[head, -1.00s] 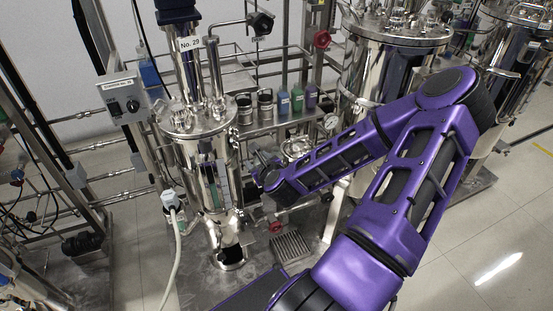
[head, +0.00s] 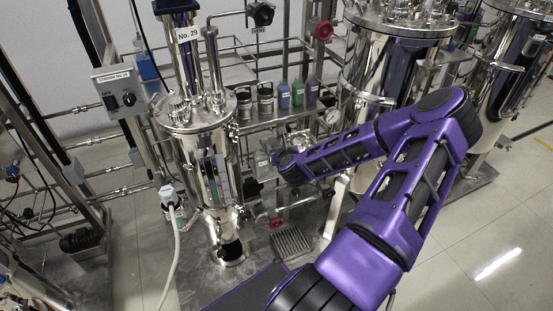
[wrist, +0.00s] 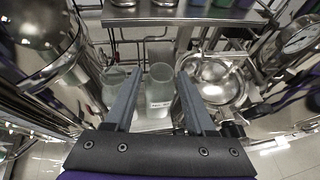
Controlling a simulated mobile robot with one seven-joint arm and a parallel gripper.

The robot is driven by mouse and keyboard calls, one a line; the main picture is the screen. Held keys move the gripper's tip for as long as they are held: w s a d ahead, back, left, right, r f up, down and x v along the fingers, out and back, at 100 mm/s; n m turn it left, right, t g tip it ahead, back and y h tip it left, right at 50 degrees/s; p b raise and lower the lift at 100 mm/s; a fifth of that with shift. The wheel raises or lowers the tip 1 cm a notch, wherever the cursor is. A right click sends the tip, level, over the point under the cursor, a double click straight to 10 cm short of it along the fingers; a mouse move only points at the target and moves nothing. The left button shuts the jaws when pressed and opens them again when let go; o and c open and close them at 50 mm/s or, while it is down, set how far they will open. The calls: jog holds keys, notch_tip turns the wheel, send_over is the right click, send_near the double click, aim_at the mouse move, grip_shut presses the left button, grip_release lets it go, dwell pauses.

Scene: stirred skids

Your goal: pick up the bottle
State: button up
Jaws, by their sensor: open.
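A clear bottle with a small white label (wrist: 160,85) stands in the wrist view, framed between the two fingers. A second clear bottle (wrist: 114,88) stands just left of it, outside the left finger. My gripper (wrist: 161,76) is open and empty, its fingers pointing towards the labelled bottle. I cannot tell how deep the bottle lies between the fingertips. In the head view my gripper (head: 277,157) is beside a clear bottle (head: 262,163), near the steel vessel; the arm partly hides this spot.
A tall steel vessel (head: 200,150) stands left of my gripper. A shelf behind holds a green bottle (head: 284,96), a blue bottle (head: 298,94) and a purple bottle (head: 312,92). A round steel bowl-like vessel (wrist: 218,78) and a gauge (wrist: 300,35) are on the right.

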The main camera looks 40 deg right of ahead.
aim_at(275, 143)
jog(key=x, duration=0.5)
jog(key=shift+w+d+f, duration=0.15)
jog(key=shift+w+d, duration=0.05)
jog(key=shift+w, duration=0.1)
grip_shut()
